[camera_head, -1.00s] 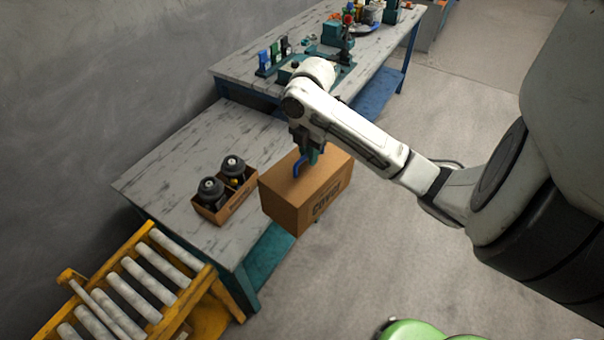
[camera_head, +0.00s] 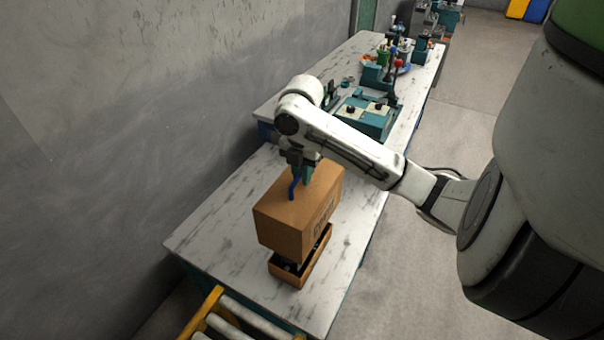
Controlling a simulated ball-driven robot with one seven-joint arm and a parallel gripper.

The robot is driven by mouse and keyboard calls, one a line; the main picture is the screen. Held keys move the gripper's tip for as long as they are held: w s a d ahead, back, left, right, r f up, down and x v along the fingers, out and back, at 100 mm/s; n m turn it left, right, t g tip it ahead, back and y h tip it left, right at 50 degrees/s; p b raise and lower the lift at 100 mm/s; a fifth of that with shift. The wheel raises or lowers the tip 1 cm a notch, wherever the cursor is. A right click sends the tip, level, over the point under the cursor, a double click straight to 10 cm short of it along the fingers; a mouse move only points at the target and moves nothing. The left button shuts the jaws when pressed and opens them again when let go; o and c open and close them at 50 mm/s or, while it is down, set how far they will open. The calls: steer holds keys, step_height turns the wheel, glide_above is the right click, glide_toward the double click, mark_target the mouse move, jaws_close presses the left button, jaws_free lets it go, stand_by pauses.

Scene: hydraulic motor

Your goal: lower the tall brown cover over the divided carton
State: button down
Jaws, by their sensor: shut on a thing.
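The tall brown cover (camera_head: 285,228) hangs upright from my gripper (camera_head: 299,180), which is shut on the blue handle (camera_head: 293,188) on its top. The cover is over the divided carton (camera_head: 290,279) and hides most of it. The carton stands on the near table, its low brown walls showing below the cover's lower edge at the front and right. A gap with dark parts of the motors (camera_head: 290,266) shows between the cover's lower edge and the carton. The carton's divider and the rest of the motors are hidden.
The near table (camera_head: 222,232) is bare to the left of the carton. A yellow roller conveyor (camera_head: 215,315) adjoins its front. A farther bench holds teal fixtures (camera_head: 365,115) and tools behind my arm. A grey wall (camera_head: 130,120) runs along the left.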

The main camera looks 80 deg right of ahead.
mark_target(301, 185)
steer(key=shift+w+f+b, duration=0.1)
steer(key=shift+f+b, duration=1.1)
steer(key=shift+f, duration=0.1)
steer(key=shift+f+b, duration=0.5)
stand_by(0.4)
step_height(301, 185, down, 15)
steer(key=b, duration=1.2)
steer(key=shift+b, duration=0.3)
stand_by(2.2)
steer(key=c, duration=1)
jaws_free()
steer(key=shift+o, duration=0.3)
steer(key=o, duration=0.4)
